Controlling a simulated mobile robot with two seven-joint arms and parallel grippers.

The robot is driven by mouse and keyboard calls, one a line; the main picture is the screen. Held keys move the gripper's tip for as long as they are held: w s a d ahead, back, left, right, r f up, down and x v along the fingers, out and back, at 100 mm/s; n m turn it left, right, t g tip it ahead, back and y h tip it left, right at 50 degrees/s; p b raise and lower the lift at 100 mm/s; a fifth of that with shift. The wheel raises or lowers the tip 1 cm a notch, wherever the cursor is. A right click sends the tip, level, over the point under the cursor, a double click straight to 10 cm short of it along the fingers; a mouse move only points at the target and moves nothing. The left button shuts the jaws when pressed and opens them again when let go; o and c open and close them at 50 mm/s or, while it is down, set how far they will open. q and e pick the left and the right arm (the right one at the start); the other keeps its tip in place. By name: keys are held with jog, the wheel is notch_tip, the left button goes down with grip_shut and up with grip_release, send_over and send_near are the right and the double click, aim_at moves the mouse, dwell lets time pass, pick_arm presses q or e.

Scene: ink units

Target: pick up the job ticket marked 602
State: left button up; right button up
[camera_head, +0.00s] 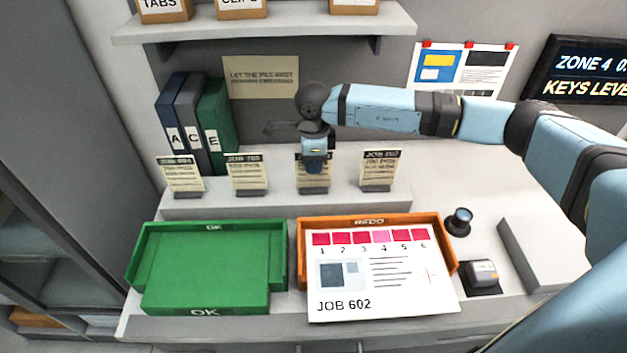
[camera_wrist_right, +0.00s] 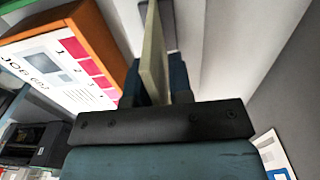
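Several cream job tickets stand in small dark holders on the ledge. The leftmost ticket (camera_head: 181,174) has a hard-to-read number, the second (camera_head: 247,172) seems to read JOB 705, and the rightmost ticket (camera_head: 380,170) seems to read JOB 207. The third ticket (camera_head: 313,184) is partly covered by my right gripper (camera_head: 315,165), so its number is hidden. In the wrist view this card (camera_wrist_right: 154,50) stands edge-on between the two fingers (camera_wrist_right: 155,80), which appear closed against it. The ticket still stands at its holder. My left gripper is not in view.
A green OK tray (camera_head: 210,262) and an orange REDO tray (camera_head: 450,255) stand in front of the ledge. A sheet printed JOB 602 (camera_head: 385,285) lies on the REDO tray. Binders (camera_head: 195,125) stand behind the tickets. A small dark round object (camera_head: 460,221) is right of the trays.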

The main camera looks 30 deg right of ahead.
grip_shut()
jog(key=shift+r, duration=0.1)
